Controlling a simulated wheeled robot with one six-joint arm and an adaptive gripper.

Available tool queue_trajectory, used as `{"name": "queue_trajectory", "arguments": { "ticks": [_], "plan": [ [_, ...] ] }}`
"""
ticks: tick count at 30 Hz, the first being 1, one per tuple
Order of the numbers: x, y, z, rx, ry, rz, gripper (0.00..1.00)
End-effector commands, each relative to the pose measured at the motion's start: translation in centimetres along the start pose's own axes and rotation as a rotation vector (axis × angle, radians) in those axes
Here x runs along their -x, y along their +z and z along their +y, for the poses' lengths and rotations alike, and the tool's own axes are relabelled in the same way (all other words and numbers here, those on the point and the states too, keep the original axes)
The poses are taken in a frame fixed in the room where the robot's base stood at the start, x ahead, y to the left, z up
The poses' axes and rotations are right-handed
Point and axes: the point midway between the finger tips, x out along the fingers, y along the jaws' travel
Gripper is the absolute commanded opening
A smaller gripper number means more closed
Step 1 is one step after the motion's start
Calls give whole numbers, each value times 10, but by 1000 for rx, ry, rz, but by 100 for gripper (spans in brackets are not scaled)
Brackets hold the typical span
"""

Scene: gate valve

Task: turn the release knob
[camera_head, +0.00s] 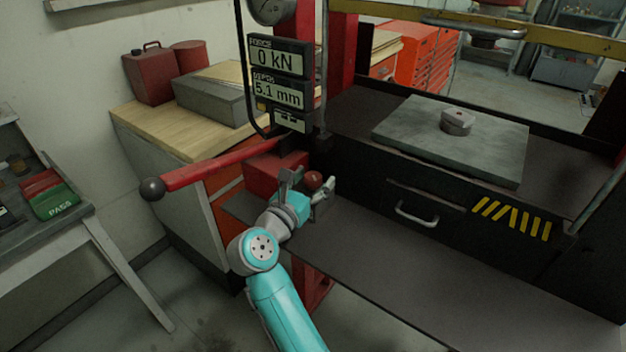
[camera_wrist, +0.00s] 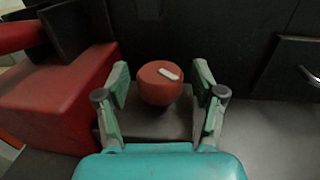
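The release knob (camera_wrist: 158,88) is a round red knob with a pale bar mark on its face. In the wrist view it sits between the two open fingers of my gripper (camera_wrist: 161,88), with a gap showing on each side. In the head view the knob (camera_head: 314,180) shows beside the red pump block, just beyond the fingers of my gripper (camera_head: 306,190). The pale mark points slightly down to the right in the wrist view. I cannot tell how deep the fingers reach around the knob.
A red pump block (camera_head: 272,172) stands left of the knob, with a long red lever (camera_head: 215,168) ending in a black ball. A display (camera_head: 278,60) reads 0 kN and 5.1 mm. The dark shelf (camera_head: 420,260) is clear. A drawer handle (camera_head: 416,214) is to the right.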

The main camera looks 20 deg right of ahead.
Motion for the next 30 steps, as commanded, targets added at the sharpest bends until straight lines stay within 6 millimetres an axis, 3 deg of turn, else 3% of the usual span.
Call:
{"name": "queue_trajectory", "arguments": {
  "ticks": [1, 7, 20, 30],
  "plan": [
    [0, 0, 0, 0, 0, 0, 58],
    [0, 0, 0, 0, 0, 0, 8],
    [0, -1, -1, 0, 70, 0, 7],
    [-1, 0, -3, -2, 308, -1, 7]
  ]
}}
